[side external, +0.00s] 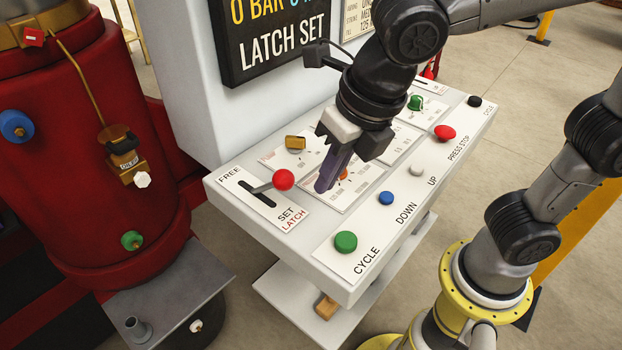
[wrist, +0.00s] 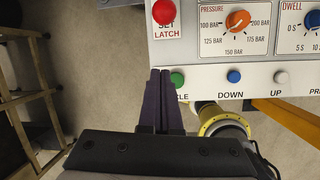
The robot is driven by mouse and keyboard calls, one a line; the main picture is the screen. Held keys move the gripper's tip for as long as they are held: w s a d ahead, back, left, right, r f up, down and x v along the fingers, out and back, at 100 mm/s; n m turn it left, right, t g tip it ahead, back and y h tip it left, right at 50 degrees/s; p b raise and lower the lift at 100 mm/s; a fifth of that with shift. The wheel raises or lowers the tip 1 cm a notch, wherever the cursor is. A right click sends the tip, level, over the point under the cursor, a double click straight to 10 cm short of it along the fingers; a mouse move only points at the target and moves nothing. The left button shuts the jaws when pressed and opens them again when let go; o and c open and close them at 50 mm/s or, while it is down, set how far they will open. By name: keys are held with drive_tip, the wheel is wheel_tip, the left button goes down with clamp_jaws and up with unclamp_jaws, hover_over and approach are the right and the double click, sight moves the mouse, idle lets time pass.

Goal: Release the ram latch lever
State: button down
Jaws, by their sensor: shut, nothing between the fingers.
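The latch lever has a red ball knob (side external: 284,179) on a short grey rod. It rises from a dark slot in a white plate (side external: 263,197) marked FREE at the far end and SET LATCH at the near end. In the wrist view the red knob (wrist: 163,11) sits at the top edge, partly over the word SET. My gripper (side external: 323,187) is shut and empty, its dark fingers pointing down just right of the knob in the side view, apart from it. In the wrist view my fingertips (wrist: 162,74) are below the LATCH label, near the panel's front edge.
The dark display (side external: 270,35) reads LATCH SET. A green CYCLE button (side external: 345,242), blue DOWN button (side external: 386,198) and red PRESS STOP button (side external: 445,132) line the panel. An orange pressure dial (wrist: 237,20) and a yellow-brown knob (side external: 295,142) are close by. The red press (side external: 90,150) stands left.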

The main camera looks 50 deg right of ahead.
hover_over(311, 240)
wheel_tip(311, 240, down, 9)
drive_tip(key=shift+f, duration=0.1)
drive_tip(key=w+r, duration=0.2)
drive_tip(key=shift+w+d+r, duration=0.1)
drive_tip(key=shift+w+d, duration=0.2)
drive_tip(key=shift+w, duration=0.1)
drive_tip(key=shift+w+d+r, duration=0.1)
drive_tip(key=shift+w+r, duration=0.1)
drive_tip(key=shift+w, duration=0.05)
drive_tip(key=shift+w+r, duration=0.1)
drive_tip(key=shift+r, duration=0.05)
